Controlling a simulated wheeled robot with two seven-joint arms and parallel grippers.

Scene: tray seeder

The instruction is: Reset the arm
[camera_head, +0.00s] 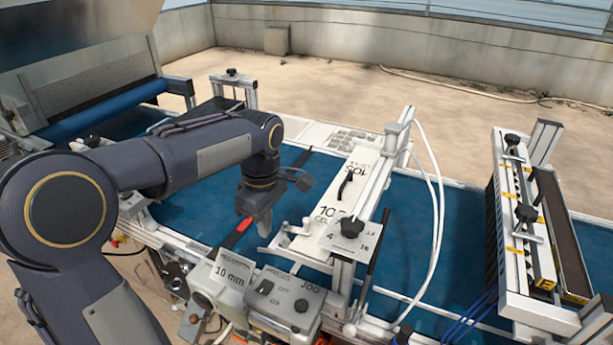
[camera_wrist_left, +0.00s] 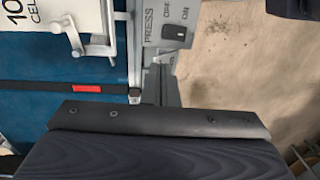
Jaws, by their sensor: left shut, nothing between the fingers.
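My left arm comes in from the left and reaches over the blue belt (camera_head: 190,214) of the tray seeder. My left gripper (camera_head: 262,222) points down above the belt, shut and empty, behind the control boxes and left of the white plate marked "10" and "CELL". A dark part of my own wrist fills the bottom of the left wrist view, where the fingertips cannot be made out. My right gripper is not in view.
The white plate (camera_head: 333,217) carries a black lever and knob. The 10 mm box (camera_head: 232,276) and the JOG box (camera_head: 283,300) line the near edge. A roller unit with a blue roller (camera_head: 105,110) stands at left, a yellow-marked frame (camera_head: 519,225) at right. Bare floor lies beyond.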

